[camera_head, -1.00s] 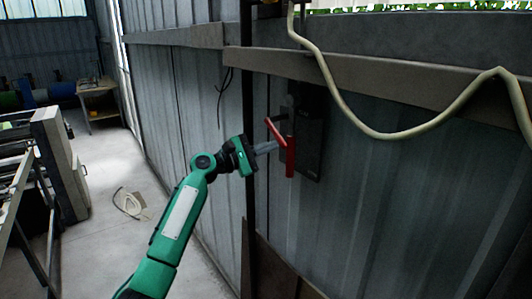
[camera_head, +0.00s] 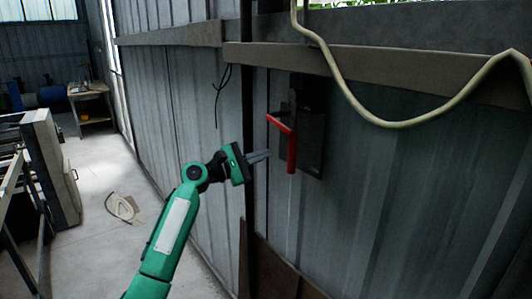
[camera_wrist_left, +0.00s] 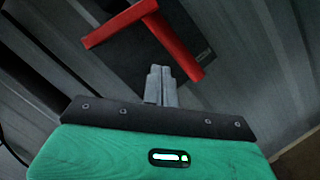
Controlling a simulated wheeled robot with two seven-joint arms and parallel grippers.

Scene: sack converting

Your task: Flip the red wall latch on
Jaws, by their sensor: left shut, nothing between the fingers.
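The red wall latch (camera_head: 287,141) is an angled red handle on a dark plate (camera_head: 312,150) fixed to the corrugated metal wall. One arm of it slants up to the left and the other hangs down. My left gripper (camera_head: 266,156) is just left of the latch's hanging part, its fingers pointing right towards it. In the left wrist view the closed fingers (camera_wrist_left: 160,83) lie below the corner of the red latch (camera_wrist_left: 165,35), beside its longer arm. They hold nothing. I cannot tell whether they touch the latch. My right gripper is not in view.
A dark vertical post (camera_head: 249,200) stands beside my left gripper. A brown beam (camera_head: 380,72) crosses the wall above the latch, with a pale hose (camera_head: 385,122) hanging over it. Grey machinery (camera_head: 50,165) stands at the left, and a coiled pale hose (camera_head: 123,207) lies on the floor.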

